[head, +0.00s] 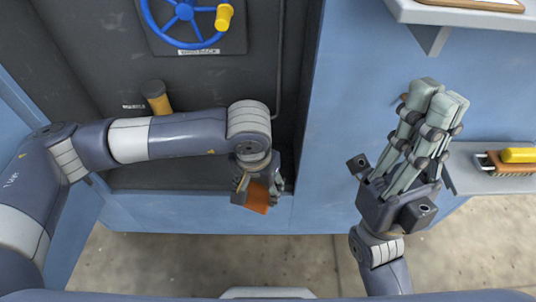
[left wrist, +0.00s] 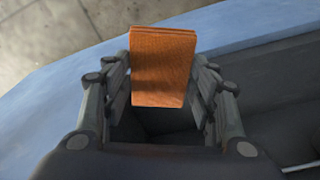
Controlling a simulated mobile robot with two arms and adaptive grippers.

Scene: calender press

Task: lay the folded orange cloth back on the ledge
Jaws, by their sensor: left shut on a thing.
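The folded orange cloth (head: 258,199) is held between the fingers of my left gripper (head: 260,187), in front of the dark recess. In the left wrist view the cloth (left wrist: 163,65) stands out between the two finger sets of the gripper (left wrist: 165,95). The ledge (head: 160,180) at the foot of the recess is dark with a blue front; its blue edge also shows in the left wrist view (left wrist: 75,75). The cloth appears near the ledge's right end; I cannot tell whether it touches. My right gripper (head: 440,100) points up, empty, its fingers together.
A blue handwheel (head: 185,10) with a yellow knob is on the back panel. At the right, a grey shelf (head: 462,180) bears a brush (head: 512,162); another shelf (head: 465,15) is above.

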